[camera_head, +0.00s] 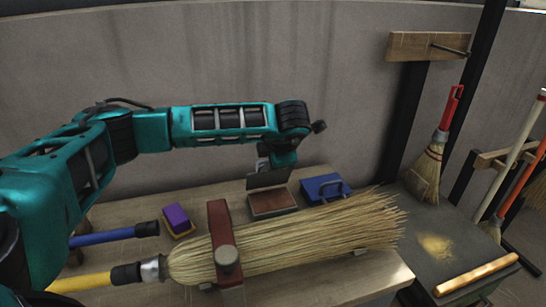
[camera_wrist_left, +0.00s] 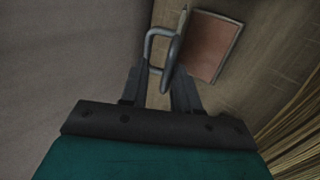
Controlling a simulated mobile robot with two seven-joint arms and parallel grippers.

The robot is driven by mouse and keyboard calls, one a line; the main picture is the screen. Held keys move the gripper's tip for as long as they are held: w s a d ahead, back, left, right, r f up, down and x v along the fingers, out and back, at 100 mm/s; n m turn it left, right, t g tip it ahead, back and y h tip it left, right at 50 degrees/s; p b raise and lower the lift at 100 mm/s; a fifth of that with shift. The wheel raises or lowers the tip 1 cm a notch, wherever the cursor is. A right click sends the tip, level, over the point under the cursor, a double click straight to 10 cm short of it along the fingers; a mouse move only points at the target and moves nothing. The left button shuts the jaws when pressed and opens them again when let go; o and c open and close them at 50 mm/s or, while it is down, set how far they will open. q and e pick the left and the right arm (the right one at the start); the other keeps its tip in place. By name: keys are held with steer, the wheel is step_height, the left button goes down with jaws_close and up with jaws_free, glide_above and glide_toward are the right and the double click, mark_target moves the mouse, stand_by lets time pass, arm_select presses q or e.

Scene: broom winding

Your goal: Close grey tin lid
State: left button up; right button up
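The grey tin (camera_head: 272,204) sits on the wooden bench, with a brown inside showing. Its grey lid (camera_head: 268,179) stands raised at the back of the tin, close to upright. In the left wrist view the lid (camera_wrist_left: 178,45) shows nearly edge-on, with its loop handle (camera_wrist_left: 149,48) on the left and the tin's brown inside (camera_wrist_left: 208,45) on the right. My left gripper (camera_head: 265,163) is at the lid, above and behind the tin. In the wrist view its fingers (camera_wrist_left: 160,82) are apart, near the handle's lower end; contact is unclear. My right gripper is not in view.
A blue tin (camera_head: 325,188) with a handled, shut lid stands right of the grey tin. A purple block (camera_head: 177,217) lies to the left. A large straw broom (camera_head: 300,235), held by a red clamp (camera_head: 221,235), lies in front. The wall (camera_head: 330,90) is close behind.

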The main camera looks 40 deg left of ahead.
arm_select(q)
steer(key=shift+o, duration=0.4)
steer(key=shift+r, duration=0.25)
steer(key=v, duration=1.2)
steer(key=shift+s+d+r, duration=0.2)
steer(key=shift+r, duration=0.05)
